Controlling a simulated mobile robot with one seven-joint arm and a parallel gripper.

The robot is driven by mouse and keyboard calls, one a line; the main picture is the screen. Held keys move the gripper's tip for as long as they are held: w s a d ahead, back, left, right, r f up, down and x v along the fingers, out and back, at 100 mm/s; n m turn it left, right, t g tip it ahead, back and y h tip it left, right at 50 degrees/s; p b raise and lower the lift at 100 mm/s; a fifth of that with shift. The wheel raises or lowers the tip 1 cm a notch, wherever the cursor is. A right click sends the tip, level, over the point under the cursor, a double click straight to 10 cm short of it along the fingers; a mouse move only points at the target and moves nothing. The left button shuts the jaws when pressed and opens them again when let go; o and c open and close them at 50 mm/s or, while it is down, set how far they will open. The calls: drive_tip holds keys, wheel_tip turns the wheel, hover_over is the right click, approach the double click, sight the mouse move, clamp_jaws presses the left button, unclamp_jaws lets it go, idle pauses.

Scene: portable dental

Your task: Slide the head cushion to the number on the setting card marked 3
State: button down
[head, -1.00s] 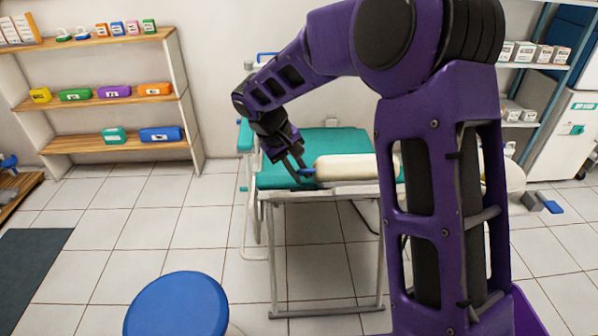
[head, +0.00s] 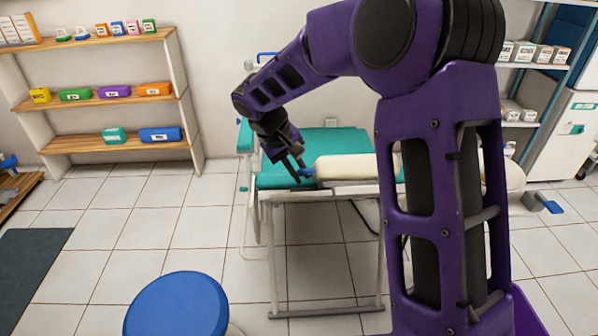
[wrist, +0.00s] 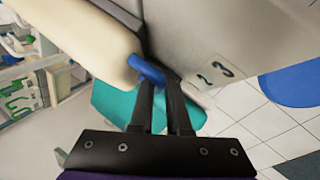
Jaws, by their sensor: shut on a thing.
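The head cushion (head: 345,167) is a long cream bolster lying along the near edge of the teal dental chair. In the wrist view the cushion (wrist: 85,35) fills the upper left. A blue tab (wrist: 146,69) sticks out from its end. My gripper (wrist: 163,80) is shut on this tab, its two dark fingers close together at it. In the head view my gripper (head: 302,172) is at the cushion's left end. The setting card (wrist: 212,74) shows the numbers 2 and 3 on a pale surface right of my fingers. Any other numbers are hidden.
The teal chair (head: 335,140) stands on a pale metal frame (head: 325,312). A blue round stool (head: 178,305) is in front at left. Shelves with coloured boxes (head: 110,140) stand against the back left wall. The tiled floor between is clear.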

sight(300, 170)
drive_tip(key=s+r+p, duration=0.1)
drive_tip(key=s+r, duration=0.2)
drive_tip(key=shift+s+r, duration=0.25)
drive_tip(key=shift+r, duration=0.15)
drive_tip(key=c, duration=1.2)
unclamp_jaws()
drive_tip(key=shift+o, duration=0.2)
drive_tip(key=shift+f, duration=0.1)
drive_tip(key=p+v, duration=0.3)
drive_tip(key=v, duration=1.4)
drive_tip(key=shift+r, duration=0.2)
drive_tip(key=shift+s+a, duration=0.1)
drive_tip(key=shift+a, duration=0.05)
